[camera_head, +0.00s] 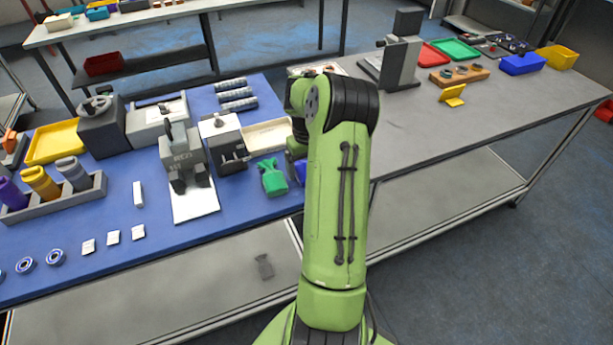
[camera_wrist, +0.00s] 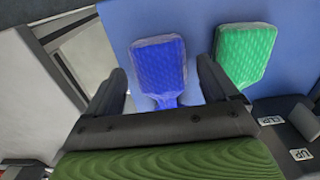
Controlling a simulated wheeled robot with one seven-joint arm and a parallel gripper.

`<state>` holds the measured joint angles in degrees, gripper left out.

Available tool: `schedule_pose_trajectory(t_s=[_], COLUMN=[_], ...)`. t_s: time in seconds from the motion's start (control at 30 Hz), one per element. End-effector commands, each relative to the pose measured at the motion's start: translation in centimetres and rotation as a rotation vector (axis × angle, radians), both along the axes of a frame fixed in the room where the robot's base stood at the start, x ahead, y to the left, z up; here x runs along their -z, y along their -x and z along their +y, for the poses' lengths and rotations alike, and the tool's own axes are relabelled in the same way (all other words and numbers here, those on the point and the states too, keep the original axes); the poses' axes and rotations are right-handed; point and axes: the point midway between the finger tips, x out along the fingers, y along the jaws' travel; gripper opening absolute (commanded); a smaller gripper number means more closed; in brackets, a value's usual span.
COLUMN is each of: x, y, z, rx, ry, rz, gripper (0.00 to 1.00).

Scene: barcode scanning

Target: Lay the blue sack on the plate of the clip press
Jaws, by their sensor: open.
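The blue sack (camera_wrist: 160,66) lies on the blue mat, its narrow neck toward my gripper (camera_wrist: 162,72) in the wrist view. My gripper is open, with its fingers spread to either side of the sack; whether they touch it I cannot tell. In the head view only a sliver of the blue sack (camera_head: 300,170) shows beside my arm, which hides the gripper. A grey press (camera_head: 183,155) with a pale plate (camera_head: 196,207) stands to the left. A smaller machine (camera_head: 228,145) with a dark front stands between them. Which is the clip press is unclear.
A green sack (camera_wrist: 245,52) lies close beside the blue one, also visible in the head view (camera_head: 271,178). A dark labelled part (camera_wrist: 285,125) is at the wrist view's lower right. A cream tray (camera_head: 267,135) stands behind. The grey bench to the right has clear room.

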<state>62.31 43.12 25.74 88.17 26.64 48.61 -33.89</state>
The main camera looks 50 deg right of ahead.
Motion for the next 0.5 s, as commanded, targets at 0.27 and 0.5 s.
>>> schedule_pose_trajectory(t_s=[0.27, 0.5], x=[0.99, 0.96], y=[-0.03, -0.03], z=[0.00, -0.01], rx=[-0.001, -0.001], ry=[0.002, 0.002], rz=[-0.001, -0.001], gripper=[0.87, 0.54])
